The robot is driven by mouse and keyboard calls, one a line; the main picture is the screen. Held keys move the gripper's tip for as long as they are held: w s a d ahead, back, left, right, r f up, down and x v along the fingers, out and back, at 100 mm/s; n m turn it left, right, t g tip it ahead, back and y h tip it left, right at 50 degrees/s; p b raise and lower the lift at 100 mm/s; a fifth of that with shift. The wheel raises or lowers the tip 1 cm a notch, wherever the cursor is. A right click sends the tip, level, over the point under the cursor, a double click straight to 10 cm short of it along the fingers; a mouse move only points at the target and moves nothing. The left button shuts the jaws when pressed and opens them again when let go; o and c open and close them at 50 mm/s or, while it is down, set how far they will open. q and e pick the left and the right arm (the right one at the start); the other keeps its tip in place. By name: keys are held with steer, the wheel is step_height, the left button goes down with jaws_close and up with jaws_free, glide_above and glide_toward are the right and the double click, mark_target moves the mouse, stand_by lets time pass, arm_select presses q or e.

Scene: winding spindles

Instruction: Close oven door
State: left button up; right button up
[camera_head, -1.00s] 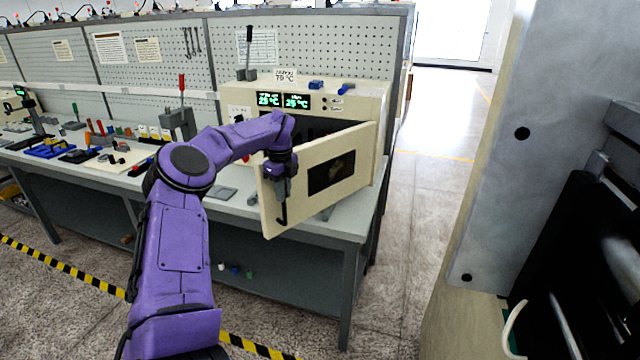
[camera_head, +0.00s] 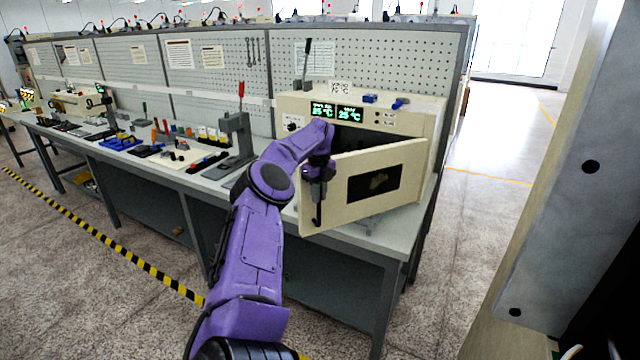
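The cream oven (camera_head: 414,118) stands on the right end of the grey workbench. Its door (camera_head: 410,161), a cream panel with a dark window, is hinged at the right and stands open toward me. The dark inside shows above the door's top edge. My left gripper (camera_head: 317,209) hangs down at the free left edge of the door, in front of it. It looks close to or touching the panel; I cannot tell which. The finger gap is too small to judge. My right gripper is not in view.
The workbench (camera_head: 398,240) carries a press with a red handle (camera_head: 238,125) and several small tools left of the oven. Small blue items (camera_head: 371,98) lie on the oven's top. A large grey panel (camera_head: 570,130) fills the right side. The aisle floor is clear.

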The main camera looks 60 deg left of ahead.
arm_select(q)
steer(key=shift+o, duration=1.4)
steer(key=shift+w, duration=0.1)
step_height(320, 180, up, 6)
steer(key=shift+r, duration=0.25)
step_height(320, 180, up, 4)
steer(key=shift+d+r+p, duration=0.1)
steer(key=shift+r+p, duration=0.05)
steer(key=shift+p, duration=0.85)
